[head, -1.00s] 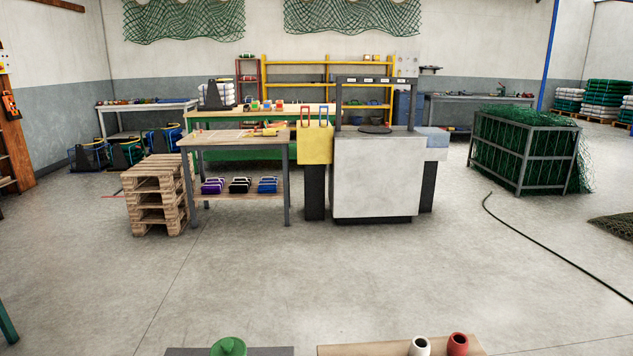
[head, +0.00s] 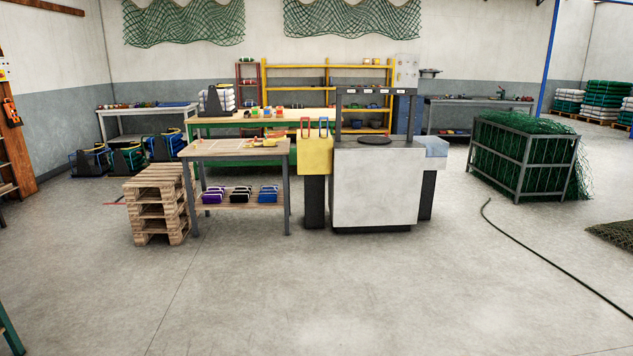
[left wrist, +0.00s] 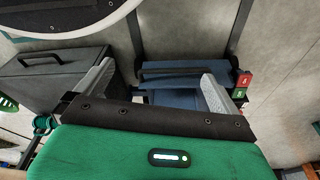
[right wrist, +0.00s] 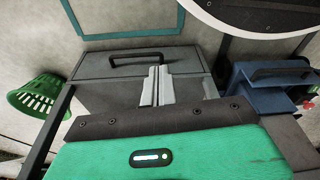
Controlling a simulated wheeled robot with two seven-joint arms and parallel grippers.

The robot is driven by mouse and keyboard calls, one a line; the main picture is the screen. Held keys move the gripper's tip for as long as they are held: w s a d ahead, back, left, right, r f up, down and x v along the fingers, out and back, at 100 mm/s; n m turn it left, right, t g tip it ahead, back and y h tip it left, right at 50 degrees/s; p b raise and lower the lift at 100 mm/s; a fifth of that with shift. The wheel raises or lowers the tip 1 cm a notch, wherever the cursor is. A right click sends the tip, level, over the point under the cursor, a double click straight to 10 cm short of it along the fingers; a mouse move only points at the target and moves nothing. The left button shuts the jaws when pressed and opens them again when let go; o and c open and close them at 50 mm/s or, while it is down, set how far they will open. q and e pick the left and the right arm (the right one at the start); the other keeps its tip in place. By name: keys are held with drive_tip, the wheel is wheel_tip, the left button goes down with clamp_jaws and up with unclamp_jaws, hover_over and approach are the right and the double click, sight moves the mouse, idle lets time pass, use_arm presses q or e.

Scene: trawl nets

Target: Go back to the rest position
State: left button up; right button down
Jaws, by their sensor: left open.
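My left gripper (left wrist: 155,78) shows in the left wrist view with its two pale fingers wide apart and nothing between them. A blue box with a dark handle (left wrist: 185,80) is in view beyond the fingers. My right gripper (right wrist: 157,74) shows in the right wrist view with its two pale fingers together and nothing visible held. A grey case with a black handle (right wrist: 135,65) lies behind its fingers. Neither gripper shows in the head view.
A wooden work table (head: 232,148) and a white machine with a yellow side box (head: 375,185) stand ahead. Stacked pallets (head: 158,205) are at left, and a caged green net (head: 530,155) is at right. A dark hose (head: 550,260) lies on the floor. Foreground floor is largely clear.

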use_arm(q)
drive_tip(key=s+a+f+p, duration=0.2)
drive_tip(key=s+f+p, duration=0.2)
drive_tip(key=s, duration=0.5)
drive_tip(key=s+a+f+g+p, duration=0.1)
drive_tip(key=s+a+f+p, duration=0.2)
drive_tip(key=s, duration=0.6)
drive_tip(key=shift+s+f+g+p, duration=0.15)
drive_tip(key=shift+f+g+p, duration=0.15)
drive_tip(key=shift+f+p, duration=0.45)
use_arm(e)
drive_tip(key=s+d+f, duration=0.2)
drive_tip(key=s+f, duration=0.2)
drive_tip(key=s, duration=0.5)
drive_tip(key=s+d+f+g, duration=0.1)
drive_tip(key=s+d+f, duration=0.2)
drive_tip(key=s, duration=0.6)
drive_tip(key=shift+s+f+g, duration=0.15)
drive_tip(key=shift+f+g, duration=0.15)
drive_tip(key=shift+f, duration=0.3)
use_arm(q)
drive_tip(key=shift+r, duration=0.15)
